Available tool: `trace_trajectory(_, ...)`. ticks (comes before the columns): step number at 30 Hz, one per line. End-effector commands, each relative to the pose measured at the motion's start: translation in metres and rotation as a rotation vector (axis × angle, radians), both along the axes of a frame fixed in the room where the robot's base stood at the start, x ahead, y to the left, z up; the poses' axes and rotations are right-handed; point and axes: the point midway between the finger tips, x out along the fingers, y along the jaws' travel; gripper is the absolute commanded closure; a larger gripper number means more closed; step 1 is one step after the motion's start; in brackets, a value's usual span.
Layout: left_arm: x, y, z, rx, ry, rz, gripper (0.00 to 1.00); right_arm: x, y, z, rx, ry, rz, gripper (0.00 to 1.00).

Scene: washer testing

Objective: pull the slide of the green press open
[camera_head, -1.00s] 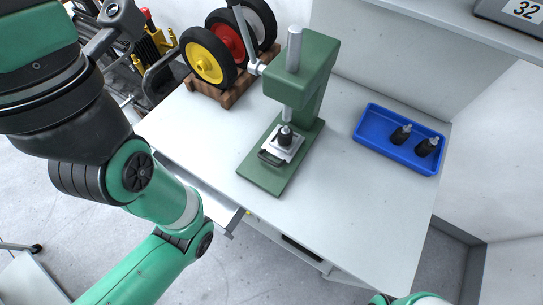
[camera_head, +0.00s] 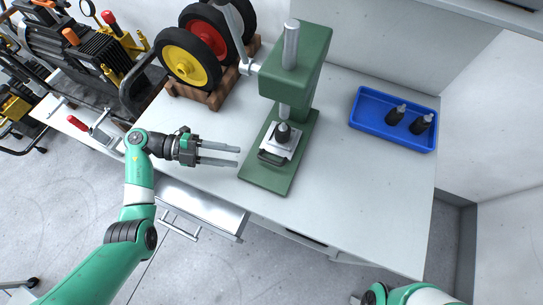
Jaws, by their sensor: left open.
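The green press (camera_head: 303,70) stands on the light grey workbench. Its slide (camera_head: 280,148) is a light metal plate with a dark handle at the front, lying on the press base under the ram. A black part (camera_head: 283,132) with a metal tip sits on the slide under the ram. My left gripper (camera_head: 238,155) is open and empty, its two long fingers pointing right, just left of the press base and the slide handle. A gap shows between fingers and handle. My right arm shows only in part at the bottom edge; its fingertips are not visible.
A blue tray (camera_head: 362,122) with two black parts (camera_head: 408,119) lies on the right of the workbench (camera_head: 340,200). Wheels (camera_head: 187,58) in a wooden rack stand behind left of the press. The bench in front and right of the press is clear. A drawer (camera_head: 200,207) is below the bench.

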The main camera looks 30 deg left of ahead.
Motion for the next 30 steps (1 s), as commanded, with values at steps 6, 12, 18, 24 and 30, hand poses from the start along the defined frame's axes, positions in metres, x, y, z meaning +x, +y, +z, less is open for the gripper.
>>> trace_trajectory(6,0.007,-0.017,-0.004,0.001,-0.004,-0.005,0.55,0.000,0.000,-0.003,0.000,0.000,0.000,0.50)
trace_trajectory(12,0.023,-0.058,-0.014,0.001,-0.007,-0.008,0.55,0.000,0.000,-0.011,0.000,0.000,0.000,0.50)
trace_trajectory(18,0.038,-0.092,-0.022,0.002,-0.007,-0.005,0.55,0.000,0.000,-0.019,0.000,0.000,0.000,0.50)
trace_trajectory(24,0.044,-0.106,-0.023,0.001,-0.006,-0.003,0.55,0.000,0.000,-0.021,0.000,0.000,0.000,0.50)
trace_trajectory(30,0.044,-0.106,-0.023,0.001,-0.007,-0.003,0.55,0.000,0.000,-0.020,0.000,0.000,0.000,0.50)
